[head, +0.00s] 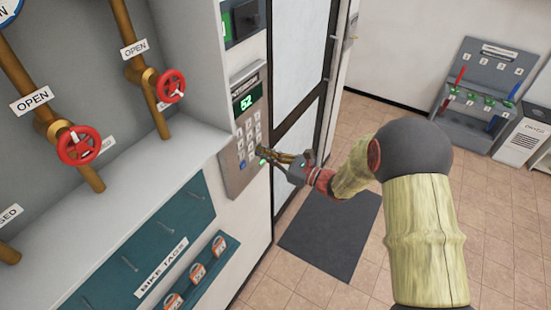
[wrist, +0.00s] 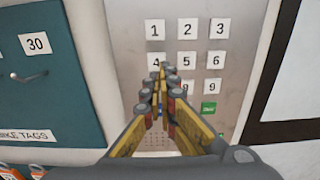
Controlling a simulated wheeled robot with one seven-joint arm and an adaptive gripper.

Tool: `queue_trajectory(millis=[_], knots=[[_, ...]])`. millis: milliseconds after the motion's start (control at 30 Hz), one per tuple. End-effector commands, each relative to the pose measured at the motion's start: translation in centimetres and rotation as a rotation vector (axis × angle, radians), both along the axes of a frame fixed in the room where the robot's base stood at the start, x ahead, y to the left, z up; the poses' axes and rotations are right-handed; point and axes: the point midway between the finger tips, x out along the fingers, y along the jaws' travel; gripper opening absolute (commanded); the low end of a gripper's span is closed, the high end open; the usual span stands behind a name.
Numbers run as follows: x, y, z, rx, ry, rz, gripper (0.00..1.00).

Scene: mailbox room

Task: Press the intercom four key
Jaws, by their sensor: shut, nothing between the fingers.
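The intercom (head: 243,130) is a grey metal panel on the wall left of the door, with a green lit display (head: 246,102) reading what looks like "52". Its white number keys sit below the display. In the wrist view the four key (wrist: 155,61) is in the left column of the second row, partly covered by my fingertips. My gripper (head: 262,152) is shut and empty, its tips in front of the keypad. In the wrist view my gripper (wrist: 160,72) points at the right edge of the four key. Whether it touches is unclear.
A teal bike tags board (head: 150,250) is on the wall at lower left. Red valve wheels (head: 78,145) on brass pipes are further left. A glazed door (head: 300,60) stands right of the intercom, with a dark mat (head: 335,235) on the tiled floor.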

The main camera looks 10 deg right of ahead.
Motion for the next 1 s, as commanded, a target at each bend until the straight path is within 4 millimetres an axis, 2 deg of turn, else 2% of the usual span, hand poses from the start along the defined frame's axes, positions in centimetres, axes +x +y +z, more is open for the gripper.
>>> queue_trajectory(millis=[100,300,833,1000], knots=[[1.3,1.8,0.0,0.000,0.000,0.003,0.00],[2.8,3.7,0.0,-0.001,-0.001,0.002,0.00],[3.4,4.4,0.0,-0.001,-0.001,0.000,0.00],[4.2,5.5,-0.3,-0.001,0.000,0.002,0.00]])
